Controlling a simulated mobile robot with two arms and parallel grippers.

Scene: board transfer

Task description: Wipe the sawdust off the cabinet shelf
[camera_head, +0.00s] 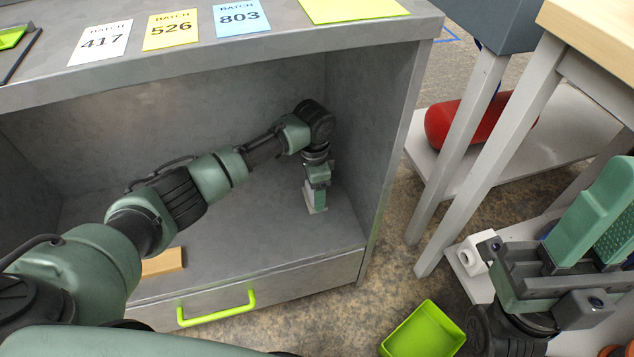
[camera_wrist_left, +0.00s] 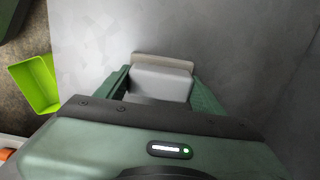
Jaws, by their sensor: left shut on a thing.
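The grey cabinet shelf (camera_head: 265,232) is the floor of the open cabinet in the head view. My left arm reaches into the cabinet. My left gripper (camera_head: 315,190) points down near the right wall and is shut on a pale block-like wiper (camera_head: 312,208), whose lower face is at or just above the shelf. In the left wrist view the wiper (camera_wrist_left: 160,80) is a light grey block with a beige edge, between the green fingers. I can make out no sawdust on the visible shelf; my arm hides part of it. My right gripper (camera_head: 600,225) is outside the cabinet at the right.
A tan wooden block (camera_head: 163,263) lies at the shelf's front, partly behind my arm. A drawer with a green handle (camera_head: 217,309) is below. A green bin (camera_head: 423,331) stands on the floor. Labelled cards (camera_head: 171,29) lie on the cabinet top. A table's legs (camera_head: 497,150) stand right.

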